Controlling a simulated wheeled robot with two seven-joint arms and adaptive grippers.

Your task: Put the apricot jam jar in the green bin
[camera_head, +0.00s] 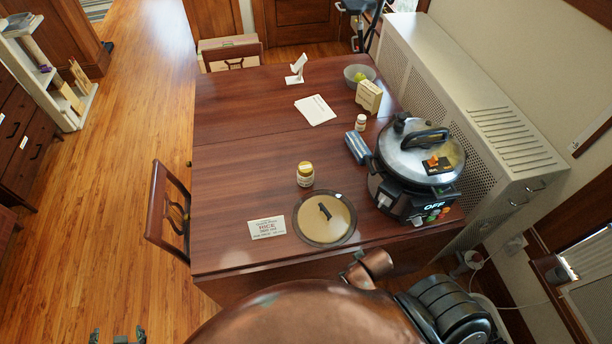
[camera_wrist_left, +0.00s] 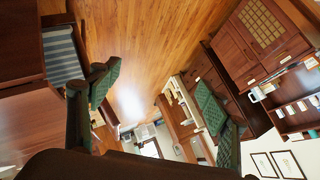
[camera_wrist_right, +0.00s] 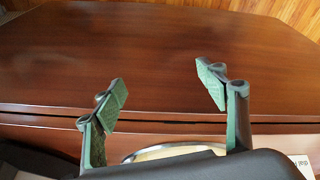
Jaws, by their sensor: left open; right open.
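A small jar with a yellow lid and a pale label (camera_head: 305,174) stands upright on the wooden table, just behind a round lid; its label is too small to read, but it looks like the jam jar. I see no green bin in any view. My left gripper (camera_head: 117,337) is open and empty at the lower left, over the floor off the table; its fingers also show in the left wrist view (camera_wrist_left: 160,100). My right gripper (camera_wrist_right: 165,95) is open and empty, with the table top beyond its fingers. I cannot make out its fingers in the head view.
The round lid (camera_head: 337,232) and a rice card (camera_head: 267,228) lie near the table's front edge. A large cooker (camera_head: 415,165), blue box (camera_head: 357,147), small white bottle (camera_head: 361,122), cream box (camera_head: 369,97) and bowl (camera_head: 352,75) line the right side. A chair (camera_head: 170,212) stands left. The table's left half is mostly clear.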

